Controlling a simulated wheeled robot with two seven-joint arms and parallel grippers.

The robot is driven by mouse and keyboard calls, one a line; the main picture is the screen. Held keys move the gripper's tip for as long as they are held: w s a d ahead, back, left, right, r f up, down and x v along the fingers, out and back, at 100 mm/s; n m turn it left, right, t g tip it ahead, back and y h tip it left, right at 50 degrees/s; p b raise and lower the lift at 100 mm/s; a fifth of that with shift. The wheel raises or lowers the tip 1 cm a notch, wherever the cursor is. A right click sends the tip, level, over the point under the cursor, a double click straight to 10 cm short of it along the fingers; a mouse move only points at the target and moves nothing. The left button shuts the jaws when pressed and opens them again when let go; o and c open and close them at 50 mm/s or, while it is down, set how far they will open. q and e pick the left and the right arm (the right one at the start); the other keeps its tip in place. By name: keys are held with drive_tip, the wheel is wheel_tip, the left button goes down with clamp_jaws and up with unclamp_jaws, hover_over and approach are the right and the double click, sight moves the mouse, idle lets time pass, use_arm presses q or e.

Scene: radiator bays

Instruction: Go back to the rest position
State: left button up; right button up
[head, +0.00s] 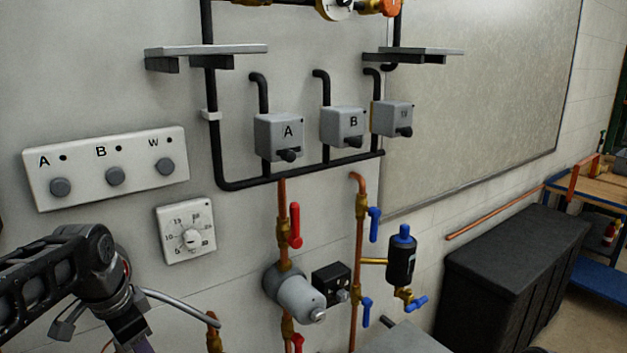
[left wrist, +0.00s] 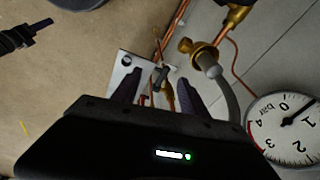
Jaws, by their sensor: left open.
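My left arm comes in from the lower left of the head view, in front of the wall and below the A/B/W switch panel (head: 105,168). Its hand runs off the bottom edge there, so the fingertips are cut off. In the left wrist view my left gripper (left wrist: 157,86) is open, its two dark purple fingers apart. Nothing is clearly held between them. A small white plate with a dark valve handle and copper pipe show beyond the fingers; I cannot tell how far away they are. My right gripper is not in view.
A dial thermostat (head: 187,238) is right of my left arm. Pipes with a red-handled valve (head: 295,225), a grey pump (head: 295,292) and a black cylinder (head: 401,262) project from the wall. A pressure gauge (left wrist: 285,130) is close at right. A black cabinet (head: 510,270) stands at right.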

use_arm(q)
drive_tip(key=w+f+n+t+h, duration=0.25)
drive_tip(key=w+f+n, duration=0.3)
drive_tip(key=f, duration=0.35)
drive_tip(key=s+d+f+n+b, duration=0.1)
drive_tip(key=d+f+n, duration=0.1)
drive_tip(key=d+f, duration=0.35)
drive_tip(key=s+d+f+n+h, duration=0.1)
drive_tip(key=d+f+n, duration=0.1)
drive_tip(key=f, duration=0.7)
drive_tip(key=s+d+f+n+b, duration=0.1)
drive_tip(key=d+f+n, duration=0.1)
drive_tip(key=d+f, duration=0.35)
drive_tip(key=s+d+f+g, duration=0.1)
drive_tip(key=s+d+f, duration=0.2)
drive_tip(key=s+f, duration=0.3)
drive_tip(key=s+d+f+m+g, duration=0.1)
drive_tip(key=s+d+f, duration=0.3)
drive_tip(key=s, duration=0.5)
drive_tip(key=s+d+f+g+b, duration=0.1)
drive_tip(key=s+d+f+g, duration=0.1)
drive_tip(key=s+d+f, duration=0.2)
drive_tip(key=s+f, duration=0.3)
drive_tip(key=s, duration=0.1)
drive_tip(key=shift+s+d+f+m+g, duration=0.15)
drive_tip(key=shift+d+f+m+g, duration=0.05)
drive_tip(key=shift+f+m+g, duration=0.15)
